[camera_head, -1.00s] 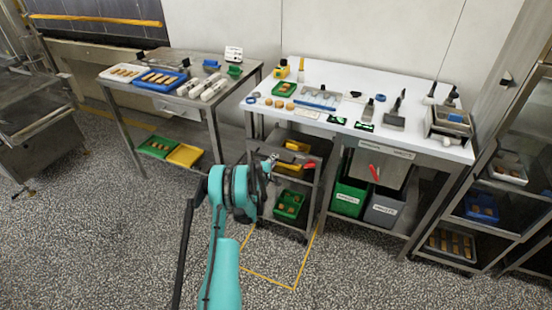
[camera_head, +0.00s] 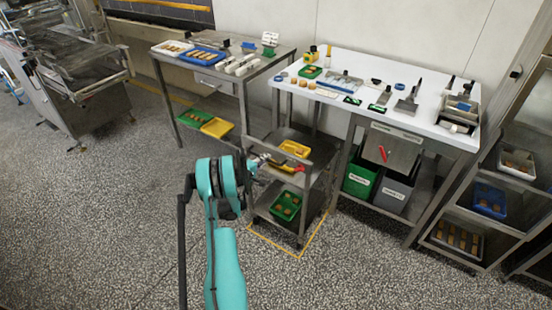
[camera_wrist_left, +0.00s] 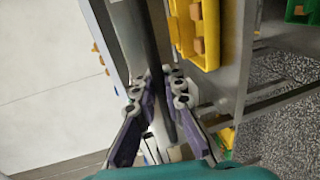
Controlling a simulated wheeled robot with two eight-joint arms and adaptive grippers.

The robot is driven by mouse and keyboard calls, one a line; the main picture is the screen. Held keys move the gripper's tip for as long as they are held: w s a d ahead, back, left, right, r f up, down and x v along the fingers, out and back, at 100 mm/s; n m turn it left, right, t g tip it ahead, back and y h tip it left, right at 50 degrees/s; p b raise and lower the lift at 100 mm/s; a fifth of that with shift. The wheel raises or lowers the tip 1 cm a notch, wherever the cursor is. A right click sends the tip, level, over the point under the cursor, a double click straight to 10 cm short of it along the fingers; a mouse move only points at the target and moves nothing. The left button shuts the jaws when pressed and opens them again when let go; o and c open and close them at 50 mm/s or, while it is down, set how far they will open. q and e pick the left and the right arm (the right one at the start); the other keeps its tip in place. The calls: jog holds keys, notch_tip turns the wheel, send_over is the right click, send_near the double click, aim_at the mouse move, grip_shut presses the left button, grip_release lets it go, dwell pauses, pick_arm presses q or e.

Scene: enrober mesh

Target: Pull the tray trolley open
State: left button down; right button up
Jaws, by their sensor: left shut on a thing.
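The tray trolley (camera_head: 313,180) is a grey metal rack standing in front of the gap between the two tables, with its lower front over the yellow floor outline. It carries a yellow tray (camera_head: 296,148) on its upper shelf and a green tray (camera_head: 285,206) below. My left gripper (camera_head: 262,160) is at the trolley's upper left side. In the left wrist view its purple-padded fingers (camera_wrist_left: 164,110) are closed around the trolley's dark bar handle (camera_wrist_left: 150,45). The yellow tray (camera_wrist_left: 206,45) is beside it there. My right gripper is not in view.
The white worktable (camera_head: 345,62) with tools stands behind and right, with green and grey bins (camera_head: 394,190) beneath. A steel table (camera_head: 270,58) is at the back left. A rack (camera_head: 455,215) stands at the right. The speckled floor in front is clear.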

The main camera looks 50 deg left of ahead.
pick_arm(q)
jog(key=shift+v, duration=0.8)
jog(key=shift+f, duration=0.2)
jog(key=c, duration=1.6)
grip_release()
jog(key=v, duration=1.2)
